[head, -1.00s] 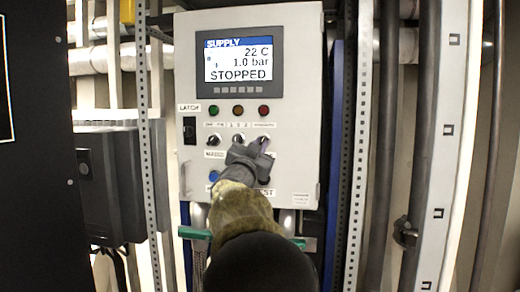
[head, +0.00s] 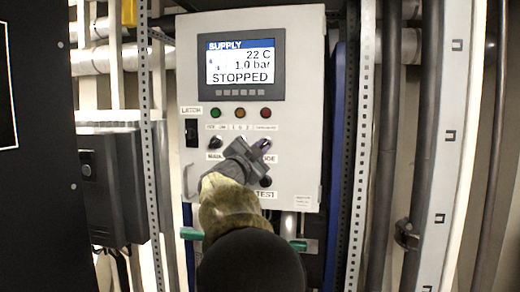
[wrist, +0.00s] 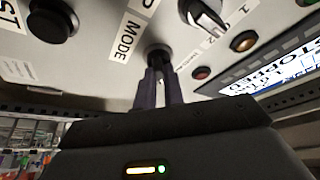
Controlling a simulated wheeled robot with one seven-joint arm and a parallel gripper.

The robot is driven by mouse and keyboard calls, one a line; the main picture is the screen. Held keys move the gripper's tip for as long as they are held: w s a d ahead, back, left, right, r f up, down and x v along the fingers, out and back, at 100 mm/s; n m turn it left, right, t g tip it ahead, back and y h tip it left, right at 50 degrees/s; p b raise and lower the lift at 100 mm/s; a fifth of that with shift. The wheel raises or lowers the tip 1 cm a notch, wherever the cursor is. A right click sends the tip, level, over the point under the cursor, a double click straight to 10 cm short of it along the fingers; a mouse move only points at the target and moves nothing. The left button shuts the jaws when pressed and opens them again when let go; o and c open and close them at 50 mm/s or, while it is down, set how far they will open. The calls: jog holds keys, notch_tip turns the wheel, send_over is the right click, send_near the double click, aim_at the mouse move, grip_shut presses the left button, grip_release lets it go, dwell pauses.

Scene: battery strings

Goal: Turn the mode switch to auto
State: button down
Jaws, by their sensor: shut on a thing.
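The mode switch (wrist: 158,55) is a dark round knob beside the label "MODE" in the wrist view, on the light grey control panel (head: 296,180). My gripper (wrist: 160,78) is shut on this knob, with one finger on each side of it. In the head view my gripper (head: 262,152) is at the rightmost of the row of switches, below the red lamp, and covers most of that switch. The knob's pointer is hidden by the fingers, so I cannot tell its position.
The panel display (head: 241,64) reads SUPPLY, 22 C, 1.0 bar, STOPPED. A neighbouring selector (wrist: 203,14) is close to my fingers. A dark push button (wrist: 52,18) is at the upper left of the wrist view. Green, amber and red lamps (head: 240,113) sit above the switches.

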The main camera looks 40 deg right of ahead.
jog(key=c, duration=1.5)
grip_release()
jog(key=shift+a, duration=0.1)
jog(key=b+v, duration=0.6)
jog(key=v, duration=1.1)
jog(key=shift+f, duration=0.1)
